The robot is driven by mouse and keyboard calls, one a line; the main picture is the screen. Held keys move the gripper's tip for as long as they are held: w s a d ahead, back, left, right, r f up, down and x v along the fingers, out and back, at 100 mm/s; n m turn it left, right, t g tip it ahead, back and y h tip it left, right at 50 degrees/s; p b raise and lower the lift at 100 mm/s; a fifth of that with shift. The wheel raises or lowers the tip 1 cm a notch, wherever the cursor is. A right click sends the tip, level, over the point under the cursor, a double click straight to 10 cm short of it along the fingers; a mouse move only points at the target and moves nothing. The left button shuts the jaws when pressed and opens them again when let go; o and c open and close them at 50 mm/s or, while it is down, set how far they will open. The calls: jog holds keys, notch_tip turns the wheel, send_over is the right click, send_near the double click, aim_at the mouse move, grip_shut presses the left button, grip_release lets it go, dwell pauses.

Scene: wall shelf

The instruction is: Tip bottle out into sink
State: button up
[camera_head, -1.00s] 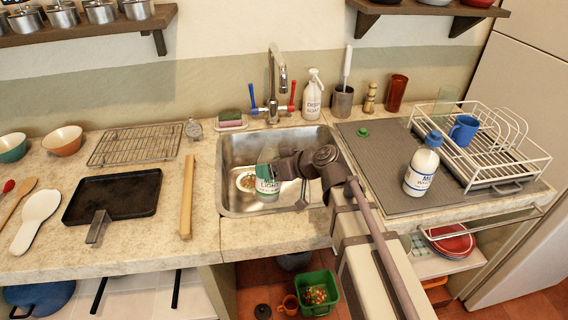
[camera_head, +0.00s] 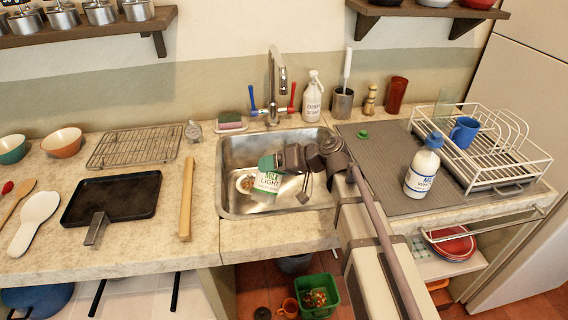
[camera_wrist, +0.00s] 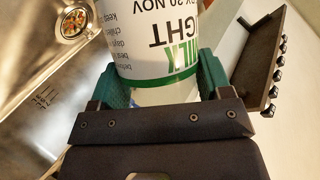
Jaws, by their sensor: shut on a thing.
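My gripper (camera_head: 268,164) has teal fingers and is shut on a white bottle with a green-banded "MILK LIGHT" label (camera_head: 266,184). The bottle is tilted slightly and held over the sink basin (camera_head: 232,150). In the wrist view the bottle (camera_wrist: 165,45) sits between the fingers (camera_wrist: 163,82), its label text upside down. Its mouth is hidden by the gripper, and no flow of liquid shows. The sink's drain strainer (camera_wrist: 73,20) holds small colourful scraps. A loose green cap (camera_head: 363,133) lies on the grey draining mat.
A blue-capped white bottle (camera_head: 422,168) stands on the mat (camera_head: 385,190), near the dish rack (camera_head: 510,165). The faucet (camera_head: 275,85) rises behind the sink, with a soap bottle (camera_head: 312,97) beside it. A wooden bar (camera_head: 187,200) lies left of the sink.

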jog(key=shift+s+a+r+m+g, duration=0.1)
jog(key=shift+s+r+m+g, duration=0.15)
jog(key=shift+r+m, duration=0.25)
jog(key=shift+s+f+m+g+y+b, duration=0.15)
jog(key=shift+m+g+y+b, duration=0.2)
jog(key=shift+m+g, duration=0.2)
jog(key=shift+s+f+m+g+y+b, duration=0.15)
jog(key=shift+m+g+y+b, duration=0.25)
jog(key=shift+m, duration=0.25)
dwell(1.1)
jog(key=shift+w+f+b, duration=0.25)
jog(key=shift+w+b, duration=0.05)
jog(key=shift+w+f+m+g+b, duration=0.3)
jog(key=shift+w+f+m+b, duration=0.3)
jog(key=shift+b, duration=0.4)
jog(key=shift+d+f+m+g+y+b, duration=0.25)
jog(key=shift+m+g+y+b, duration=0.15)
jog(key=shift+m+y+b, duration=0.2)
jog(key=shift+w+r+m+g+y, duration=0.15)
jog(key=shift+r+m+y, duration=0.05)
jog(key=shift+r+m, duration=0.25)
jog(key=shift+w+r+m+g+y, duration=0.15)
jog(key=shift+r+m, duration=0.25)
jog(key=shift+m, duration=0.05)
dwell(2.4)
